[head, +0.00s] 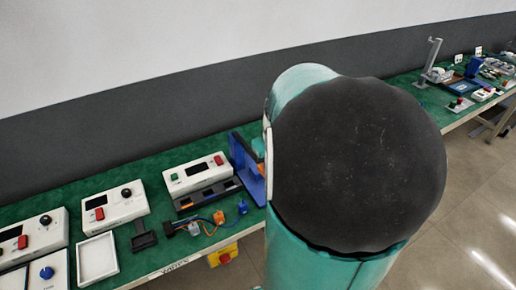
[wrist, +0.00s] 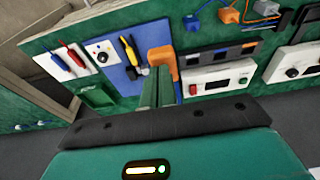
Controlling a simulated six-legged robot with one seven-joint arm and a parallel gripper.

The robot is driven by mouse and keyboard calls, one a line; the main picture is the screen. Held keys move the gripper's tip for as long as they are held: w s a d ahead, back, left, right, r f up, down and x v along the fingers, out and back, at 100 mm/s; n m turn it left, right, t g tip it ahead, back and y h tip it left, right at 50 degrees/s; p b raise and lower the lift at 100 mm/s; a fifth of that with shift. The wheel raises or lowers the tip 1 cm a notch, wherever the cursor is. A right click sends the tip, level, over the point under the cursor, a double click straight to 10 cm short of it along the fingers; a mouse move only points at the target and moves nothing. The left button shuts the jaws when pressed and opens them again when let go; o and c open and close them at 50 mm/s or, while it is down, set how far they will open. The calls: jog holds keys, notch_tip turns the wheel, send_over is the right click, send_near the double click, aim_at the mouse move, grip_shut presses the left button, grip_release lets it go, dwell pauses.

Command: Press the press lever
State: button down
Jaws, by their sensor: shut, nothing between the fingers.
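I cannot say for certain which thing is the press lever. A grey upright stand with a slanted arm (head: 434,60) stands far off at the right end of the bench in the head view. An orange block (wrist: 161,59) on a blue board (wrist: 130,72) shows in the wrist view, right beside my fingertips. My gripper (wrist: 157,80) is shut, with its green fingers together and nothing between them. Whether it touches the orange block is unclear. The blue board shows there edge-on (head: 246,168).
A white control box with a red button (head: 199,171) stands left of the blue board on the green bench (head: 150,172). Orange and blue connectors (head: 219,217) lie in front. More white boxes (head: 110,206) and a white tray (head: 97,258) line the left. A wall runs behind.

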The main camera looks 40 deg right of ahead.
jog(key=f, duration=0.6)
jog(key=shift+s+a, duration=0.2)
jog(key=shift+s, duration=0.15)
jog(key=shift+s+f, duration=0.1)
jog(key=shift+f, duration=0.05)
